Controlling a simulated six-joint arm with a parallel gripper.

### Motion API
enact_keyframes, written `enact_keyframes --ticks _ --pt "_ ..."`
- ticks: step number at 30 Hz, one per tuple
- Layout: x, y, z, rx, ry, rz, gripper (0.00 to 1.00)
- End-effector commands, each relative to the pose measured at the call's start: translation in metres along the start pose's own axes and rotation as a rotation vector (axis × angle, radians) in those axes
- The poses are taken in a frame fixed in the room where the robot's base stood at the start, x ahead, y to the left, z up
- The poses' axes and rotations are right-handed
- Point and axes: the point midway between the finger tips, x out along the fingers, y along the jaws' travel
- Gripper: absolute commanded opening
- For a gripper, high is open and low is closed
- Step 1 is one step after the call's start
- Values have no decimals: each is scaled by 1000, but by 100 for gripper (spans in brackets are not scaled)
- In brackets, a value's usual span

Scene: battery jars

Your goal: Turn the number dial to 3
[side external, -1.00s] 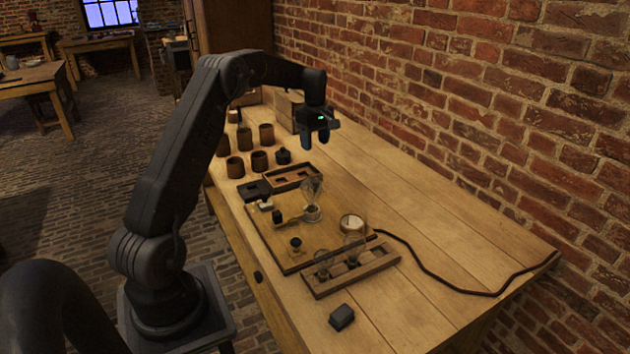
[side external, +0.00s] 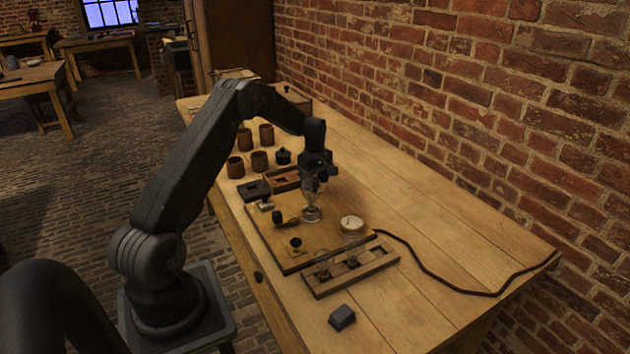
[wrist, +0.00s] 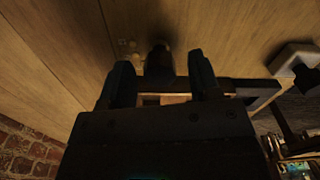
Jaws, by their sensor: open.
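My gripper (side external: 318,178) is low over the back edge of the wooden board (side external: 272,240), close to a clear glass piece (side external: 311,212). In the wrist view my gripper (wrist: 159,66) has its two dark fingers apart. A dark round-ended piece (wrist: 160,58) shows between and past the fingertips; I cannot tell whether they touch it. A small dark knob (side external: 295,243) stands near the board's front. A dark-ended piece (side external: 278,217) lies left of the glass. A round white-faced gauge (side external: 352,223) is on the right. No numbers are readable, so which piece is the number dial is unclear.
Several brown jars (side external: 260,161) and a shallow tray (side external: 285,180) stand at the back. A cable (side external: 430,277) crosses the otherwise clear right side.

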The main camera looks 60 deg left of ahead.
Motion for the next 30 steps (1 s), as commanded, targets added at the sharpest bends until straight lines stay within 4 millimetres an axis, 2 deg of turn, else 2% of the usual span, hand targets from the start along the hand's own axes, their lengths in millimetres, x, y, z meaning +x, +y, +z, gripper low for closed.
enact_keyframes --ticks 7,22,26,30 --pt "0 0 0 0 0 0 56" --pt "0 0 0 0 0 0 8" --pt "0 0 0 22 0 0 8" --pt "0 0 0 134 0 -1 8"
